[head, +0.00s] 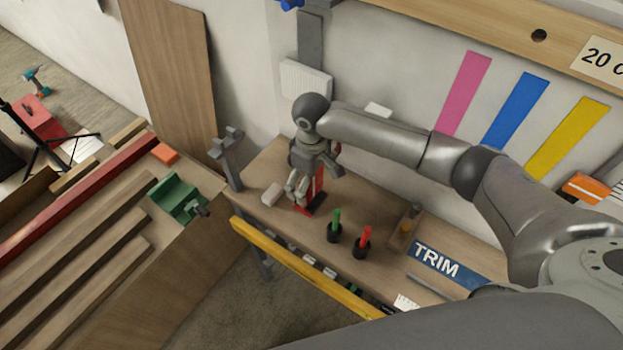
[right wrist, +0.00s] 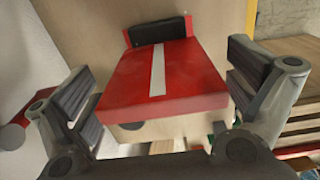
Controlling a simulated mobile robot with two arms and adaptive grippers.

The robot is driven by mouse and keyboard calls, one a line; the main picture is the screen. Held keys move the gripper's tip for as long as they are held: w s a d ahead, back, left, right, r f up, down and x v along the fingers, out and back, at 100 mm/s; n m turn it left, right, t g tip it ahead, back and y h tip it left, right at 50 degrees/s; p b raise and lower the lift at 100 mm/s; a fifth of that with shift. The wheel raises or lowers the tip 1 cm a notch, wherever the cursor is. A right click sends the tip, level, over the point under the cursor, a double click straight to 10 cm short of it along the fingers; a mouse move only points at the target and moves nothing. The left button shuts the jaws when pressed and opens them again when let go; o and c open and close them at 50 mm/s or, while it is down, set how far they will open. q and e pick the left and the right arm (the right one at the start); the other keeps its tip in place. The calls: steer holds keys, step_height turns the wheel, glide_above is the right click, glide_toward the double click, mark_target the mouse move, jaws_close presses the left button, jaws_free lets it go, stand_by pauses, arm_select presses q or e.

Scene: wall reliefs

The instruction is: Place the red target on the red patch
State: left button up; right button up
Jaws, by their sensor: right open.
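The red target (head: 319,184), with a pale stripe, stands on the wooden bench at the wall, partly hidden by my right gripper (head: 298,186). In the right wrist view the red target (right wrist: 165,78) fills the middle, with a white stripe and a dark part at its far end. My right gripper (right wrist: 168,100) is open, one finger at each side of it, with gaps showing. A red shape lies low beside the target in the head view; I cannot tell whether it is the patch or part of the target. My left gripper is not in view.
On the bench (head: 290,228) stand a green-handled tool (head: 336,222), a red-handled tool (head: 363,239) and a small wooden box (head: 405,228). A white block (head: 271,194) lies left of my gripper. A yellow bar (head: 300,268) runs along the front edge.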

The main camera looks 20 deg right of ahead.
step_height(320, 180, up, 12)
steer(key=shift+r+b, duration=0.15)
steer(key=shift+b, duration=1)
steer(key=shift+a, duration=0.1)
stand_by(0.7)
